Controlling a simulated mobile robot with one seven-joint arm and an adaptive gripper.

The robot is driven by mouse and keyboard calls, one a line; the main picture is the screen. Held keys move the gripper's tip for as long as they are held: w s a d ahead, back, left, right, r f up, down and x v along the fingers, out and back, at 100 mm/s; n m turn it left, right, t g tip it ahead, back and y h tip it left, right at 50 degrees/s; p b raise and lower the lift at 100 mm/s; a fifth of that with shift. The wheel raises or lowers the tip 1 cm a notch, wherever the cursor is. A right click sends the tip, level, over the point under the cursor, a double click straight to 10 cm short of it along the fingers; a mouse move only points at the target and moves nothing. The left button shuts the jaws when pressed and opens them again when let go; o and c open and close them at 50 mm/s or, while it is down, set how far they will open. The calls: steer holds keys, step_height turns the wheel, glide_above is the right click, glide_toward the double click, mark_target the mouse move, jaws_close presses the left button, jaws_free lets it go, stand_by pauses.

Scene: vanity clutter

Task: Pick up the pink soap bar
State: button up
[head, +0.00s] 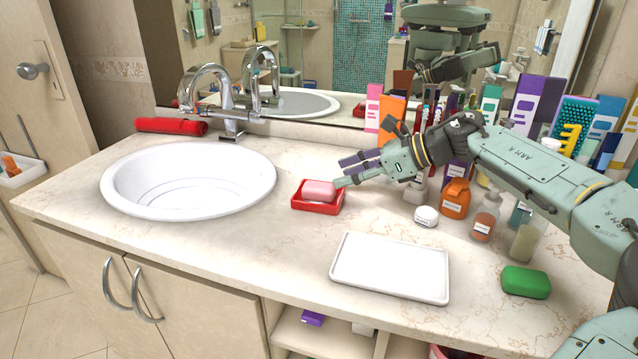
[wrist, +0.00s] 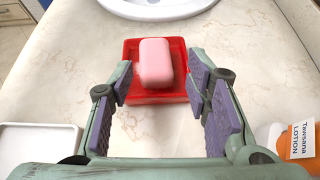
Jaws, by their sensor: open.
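The pink soap bar (head: 319,191) lies in a red soap dish (head: 328,207) on the counter, right of the sink. In the wrist view the soap (wrist: 156,63) sits in the red dish (wrist: 133,97), ahead of my fingers and roughly centred between them. My gripper (head: 347,172) is open and empty, just right of the soap in the head view. Its purple-padded fingers (wrist: 160,85) are spread on either side in the wrist view. One fingertip looks close to the soap in the head view; I cannot tell whether it touches.
The sink (head: 188,180) is at left. A white tray (head: 392,268) lies in front, with a green soap bar (head: 526,282) to its right. A white jar (head: 426,216), an orange bottle (head: 455,199) and several boxes crowd the right back. Counter between sink and tray is clear.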

mark_target(321, 185)
steer(key=p+x, duration=0.2)
steer(key=x, duration=0.1)
steer(key=p+x, duration=0.1)
steer(key=x, duration=0.1)
steer(key=shift+s+a+f, duration=0.15)
steer(key=shift+s+a, duration=0.05)
steer(key=shift+s, duration=0.1)
steer(key=shift+w+a+f, duration=0.15)
steer(key=shift+a+f, duration=0.1)
steer(key=c, duration=0.9)
steer(key=shift+r, duration=0.1)
